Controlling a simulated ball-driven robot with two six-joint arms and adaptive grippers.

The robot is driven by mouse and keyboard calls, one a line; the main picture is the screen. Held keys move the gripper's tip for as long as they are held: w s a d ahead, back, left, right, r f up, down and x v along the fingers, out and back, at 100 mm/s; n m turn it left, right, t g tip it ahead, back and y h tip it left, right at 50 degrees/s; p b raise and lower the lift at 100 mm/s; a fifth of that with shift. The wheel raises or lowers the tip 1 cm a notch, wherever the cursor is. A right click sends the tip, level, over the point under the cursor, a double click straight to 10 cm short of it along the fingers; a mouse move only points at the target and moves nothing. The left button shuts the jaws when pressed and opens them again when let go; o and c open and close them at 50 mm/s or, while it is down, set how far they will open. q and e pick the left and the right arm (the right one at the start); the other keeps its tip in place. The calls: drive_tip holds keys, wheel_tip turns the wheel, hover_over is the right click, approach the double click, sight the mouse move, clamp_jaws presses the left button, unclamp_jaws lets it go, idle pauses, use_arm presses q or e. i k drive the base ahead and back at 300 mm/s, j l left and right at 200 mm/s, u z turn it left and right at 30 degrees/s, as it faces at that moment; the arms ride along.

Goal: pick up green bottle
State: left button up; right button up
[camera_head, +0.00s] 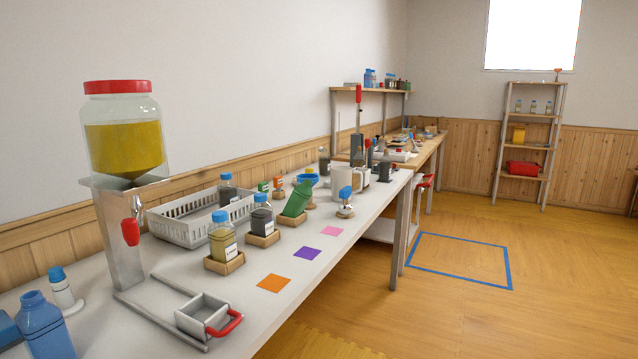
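A green bottle-like object (297,199) leans to the right in a small wooden holder (291,220) on the white bench. It is the only clearly green bottle shape that I see, and its cap is hard to make out. Just left of it, a blue-capped bottle with dark contents (262,217) stands upright in its own wooden holder. A blue-capped bottle with yellowish contents (222,239) stands nearer, also in a holder. Neither of my grippers shows in the head view.
A white basket (180,222) stands behind the bottles. A big red-lidded jar (125,135) sits on a metal stand at the left. A metal tray with a red handle (203,312) lies in front. Orange (274,283), purple and pink squares mark clear bench space; open floor lies right.

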sight(302, 193)
drive_tip(key=i+l, duration=0.15)
drive_tip(key=i, duration=0.15)
drive_tip(key=i+l+u, duration=0.2)
drive_tip(key=i+u, duration=0.15)
drive_tip(key=u, duration=0.15)
drive_tip(key=i+l+u, duration=0.3)
drive_tip(key=u, duration=0.15)
